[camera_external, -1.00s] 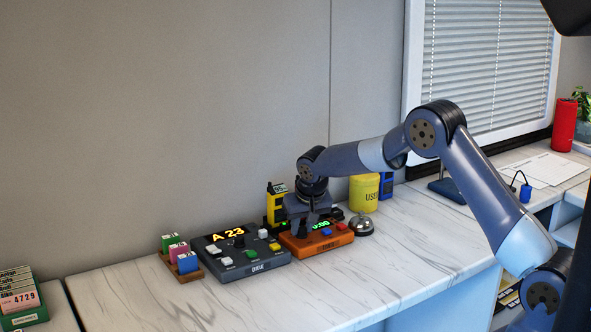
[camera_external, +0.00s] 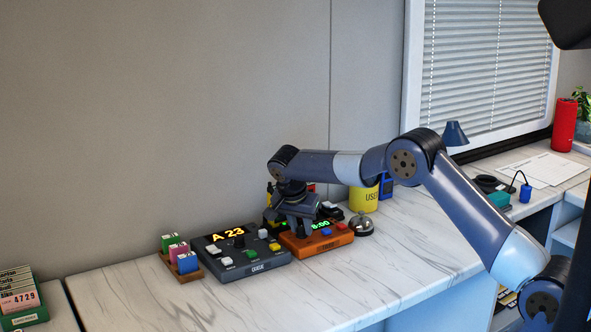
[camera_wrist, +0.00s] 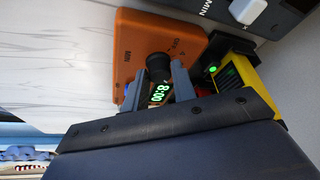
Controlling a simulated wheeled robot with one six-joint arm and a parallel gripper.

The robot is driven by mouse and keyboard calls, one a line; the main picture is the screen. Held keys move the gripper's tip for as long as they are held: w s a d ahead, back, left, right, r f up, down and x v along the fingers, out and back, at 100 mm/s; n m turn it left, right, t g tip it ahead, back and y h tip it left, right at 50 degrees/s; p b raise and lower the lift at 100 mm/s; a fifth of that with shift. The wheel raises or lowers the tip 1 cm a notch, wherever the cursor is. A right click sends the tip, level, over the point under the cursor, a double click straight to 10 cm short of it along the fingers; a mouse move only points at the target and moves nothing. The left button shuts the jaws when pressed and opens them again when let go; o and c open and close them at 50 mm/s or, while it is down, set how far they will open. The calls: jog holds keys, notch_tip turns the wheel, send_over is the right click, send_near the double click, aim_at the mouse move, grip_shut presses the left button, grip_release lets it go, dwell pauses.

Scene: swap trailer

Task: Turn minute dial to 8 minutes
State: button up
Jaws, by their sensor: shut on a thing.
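The orange timer box (camera_external: 325,243) stands on the counter, and it also shows in the wrist view (camera_wrist: 136,42). Its green display (camera_external: 321,224) reads 8:00, also in the wrist view (camera_wrist: 159,92). The black minute dial (camera_wrist: 158,66) is on the box's top face, beside the MIN lettering. My gripper (camera_wrist: 156,84) is shut on the dial, with one finger on each side. In the external view my gripper (camera_external: 303,229) is tilted over the box's left part and hides the dial. Red and blue buttons sit on the right part of the box.
A grey queue panel (camera_external: 243,270) showing A 23 stands close on the left. A silver bell (camera_external: 361,225) and yellow cup (camera_external: 364,195) are on the right. A yellow-and-black device (camera_wrist: 236,72) is close behind. The front counter is clear.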

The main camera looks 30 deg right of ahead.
jog(key=shift+m, duration=0.3)
dwell(0.4)
jog(key=o, duration=1)
jog(key=v, duration=1)
jog(key=shift+a+r, duration=0.25)
jog(key=shift+r, duration=0.1)
jog(key=shift+f, duration=0.1)
jog(key=x, duration=1)
jog(key=shift+d+f, duration=0.25)
jog(key=shift+f, duration=0.1)
jog(key=shift+r, duration=0.1)
